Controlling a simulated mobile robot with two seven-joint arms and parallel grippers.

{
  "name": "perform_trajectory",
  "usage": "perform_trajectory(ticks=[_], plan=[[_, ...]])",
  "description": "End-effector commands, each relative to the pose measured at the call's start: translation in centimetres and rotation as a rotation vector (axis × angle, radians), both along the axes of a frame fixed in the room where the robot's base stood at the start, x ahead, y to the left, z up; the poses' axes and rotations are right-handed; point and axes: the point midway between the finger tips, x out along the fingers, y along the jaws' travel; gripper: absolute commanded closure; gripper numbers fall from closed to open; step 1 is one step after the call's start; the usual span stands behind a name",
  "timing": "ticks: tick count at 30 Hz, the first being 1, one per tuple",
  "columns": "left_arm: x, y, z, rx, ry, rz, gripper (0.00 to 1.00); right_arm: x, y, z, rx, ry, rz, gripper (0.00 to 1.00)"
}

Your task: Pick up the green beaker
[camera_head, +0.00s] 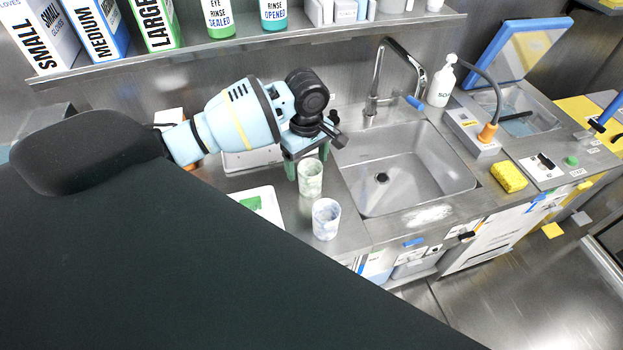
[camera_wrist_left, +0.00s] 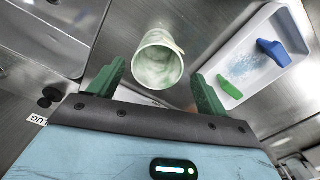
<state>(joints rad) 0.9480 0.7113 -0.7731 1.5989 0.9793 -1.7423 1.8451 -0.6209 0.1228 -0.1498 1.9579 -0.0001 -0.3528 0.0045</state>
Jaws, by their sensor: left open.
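The green beaker (camera_head: 310,178), a white cup with green marbling, stands upright on the steel counter left of the sink. My left gripper (camera_head: 305,168) is above and behind it, fingers pointing down. In the left wrist view, the green beaker (camera_wrist_left: 157,60) shows between and beyond the two green fingers of my left gripper (camera_wrist_left: 155,85), which are apart and empty. A similar cup with blue-grey marbling (camera_head: 326,218) stands just in front of the green beaker in the head view. My right gripper is not in view.
A white tray (camera_wrist_left: 233,100) with a blue piece and a green piece lies beside the green beaker. The sink (camera_head: 400,185) is to the right with its faucet (camera_head: 377,80). A shelf (camera_head: 250,45) with glove boxes runs above. A dark surface covers the lower left.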

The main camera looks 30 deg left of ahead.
Motion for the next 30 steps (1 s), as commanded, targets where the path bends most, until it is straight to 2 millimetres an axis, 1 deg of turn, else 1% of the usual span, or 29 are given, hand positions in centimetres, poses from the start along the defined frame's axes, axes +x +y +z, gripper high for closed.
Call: perform_trajectory(ticks=[2, 4, 12, 15, 23, 26, 30], plan=[[0.0, 0.0, 0.0, 0.000, -0.002, 0.000, 0.23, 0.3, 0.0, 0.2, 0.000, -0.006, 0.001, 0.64], [0.0, -0.1, -0.4, 0.001, 0.000, 0.000, 0.23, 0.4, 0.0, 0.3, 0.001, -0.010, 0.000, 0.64], [0.2, -0.6, -4.2, 0.001, 0.003, 0.001, 0.23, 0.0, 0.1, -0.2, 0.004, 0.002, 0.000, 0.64], [0.2, -0.6, -4.9, 0.001, 0.001, 0.001, 0.23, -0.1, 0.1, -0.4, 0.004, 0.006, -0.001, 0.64], [0.3, -0.6, -5.0, 0.000, -0.003, 0.000, 0.23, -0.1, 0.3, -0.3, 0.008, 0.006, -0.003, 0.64], [0.3, -0.6, -5.0, 0.000, -0.003, 0.000, 0.33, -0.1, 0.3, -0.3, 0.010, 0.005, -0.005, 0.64], [0.3, -0.6, -5.0, 0.000, -0.002, 0.001, 0.51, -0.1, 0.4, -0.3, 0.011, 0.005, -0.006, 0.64]])
